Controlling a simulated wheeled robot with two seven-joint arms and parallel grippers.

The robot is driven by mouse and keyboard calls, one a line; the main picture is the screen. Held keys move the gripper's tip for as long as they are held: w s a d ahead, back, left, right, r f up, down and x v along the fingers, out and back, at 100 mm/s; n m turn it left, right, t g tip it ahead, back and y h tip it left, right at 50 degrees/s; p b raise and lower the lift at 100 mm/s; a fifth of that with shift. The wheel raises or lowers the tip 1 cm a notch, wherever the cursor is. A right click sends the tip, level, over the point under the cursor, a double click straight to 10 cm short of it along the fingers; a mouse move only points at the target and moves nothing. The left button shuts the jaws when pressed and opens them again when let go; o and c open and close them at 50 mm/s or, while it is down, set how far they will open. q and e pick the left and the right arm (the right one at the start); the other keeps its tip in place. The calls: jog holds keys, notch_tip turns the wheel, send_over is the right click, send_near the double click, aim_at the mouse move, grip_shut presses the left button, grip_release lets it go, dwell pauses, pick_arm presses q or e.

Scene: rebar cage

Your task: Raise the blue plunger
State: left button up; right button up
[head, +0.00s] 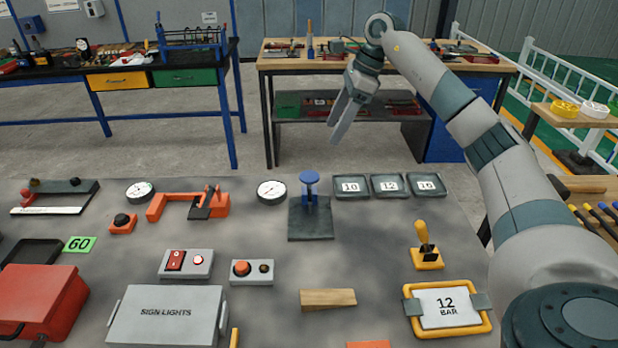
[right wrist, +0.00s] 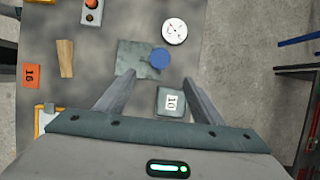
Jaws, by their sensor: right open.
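The blue plunger (head: 309,180) has a round blue knob on top of a blue stem. It stands upright on a dark square base plate (head: 312,222) on the grey table. Its knob also shows from above in the right wrist view (right wrist: 159,58), just ahead of the fingers. My right gripper (head: 338,125) is high above and behind the plunger, pointing down. The fingers do not touch the plunger. My left gripper is not in view.
A white dial gauge (head: 271,191) stands left of the plunger and several numbered trays (head: 388,186) stand right of it. A wooden wedge (head: 328,299) and a yellow-handled tool (head: 424,245) are nearer.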

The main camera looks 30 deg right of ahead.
jog(key=p, duration=0.5)
send_near(310, 175)
jog(key=x, duration=0.9)
jog(key=shift+a, duration=0.15)
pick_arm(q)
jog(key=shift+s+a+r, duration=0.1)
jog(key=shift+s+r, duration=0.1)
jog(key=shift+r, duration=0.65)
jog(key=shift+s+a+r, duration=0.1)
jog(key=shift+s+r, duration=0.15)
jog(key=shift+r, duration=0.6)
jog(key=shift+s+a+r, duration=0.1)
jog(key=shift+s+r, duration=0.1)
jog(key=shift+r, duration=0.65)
pick_arm(e)
jog(key=shift+w+a+f, duration=0.1)
jog(key=shift+a+f, duration=0.05)
jog(key=shift+f, duration=0.5)
